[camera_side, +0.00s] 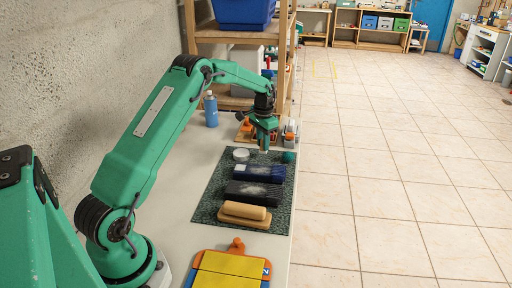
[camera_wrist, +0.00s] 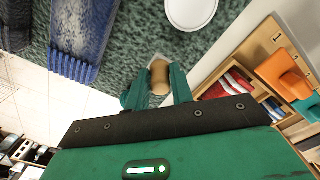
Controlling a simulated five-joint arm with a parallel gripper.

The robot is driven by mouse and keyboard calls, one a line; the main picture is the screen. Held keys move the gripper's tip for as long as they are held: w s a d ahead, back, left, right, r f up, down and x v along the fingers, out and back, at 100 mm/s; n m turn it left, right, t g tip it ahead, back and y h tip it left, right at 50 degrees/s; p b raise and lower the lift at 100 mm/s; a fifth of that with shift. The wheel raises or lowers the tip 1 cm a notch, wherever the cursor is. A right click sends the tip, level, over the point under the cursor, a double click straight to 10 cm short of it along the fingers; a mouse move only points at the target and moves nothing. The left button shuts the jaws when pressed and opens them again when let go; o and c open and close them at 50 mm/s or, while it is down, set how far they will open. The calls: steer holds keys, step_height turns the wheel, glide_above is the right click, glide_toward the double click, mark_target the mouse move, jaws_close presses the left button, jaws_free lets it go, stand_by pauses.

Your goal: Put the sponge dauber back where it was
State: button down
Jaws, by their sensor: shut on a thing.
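My gripper (camera_wrist: 157,88) is shut on a small tan, rounded piece, which looks like the sponge dauber (camera_wrist: 160,76), with a paler end beyond the fingertips. In the side view my gripper (camera_side: 264,143) points down over the far part of the green speckled mat (camera_side: 206,206), and the held piece is mostly hidden. Whether its lower end touches the mat I cannot tell. A white round disc (camera_side: 241,154) lies to the gripper's left; it also shows in the wrist view (camera_wrist: 192,11). A dark green ball (camera_side: 289,156) sits to its right.
A blue block (camera_side: 265,174), a dark block (camera_side: 253,192) and a tan block with a roll (camera_side: 245,213) lie on the mat. A yellow board (camera_side: 232,264) is nearer. A blue bottle (camera_side: 211,110) and a wooden rack with orange tools (camera_wrist: 282,74) stand beyond the mat.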

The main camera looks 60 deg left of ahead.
steer(key=shift+f, duration=1.15)
steer(key=shift+f, duration=0.15)
steer(key=c, duration=1.2)
jaws_free()
step_height(320, 180, up, 12)
steer(key=shift+r, duration=0.15)
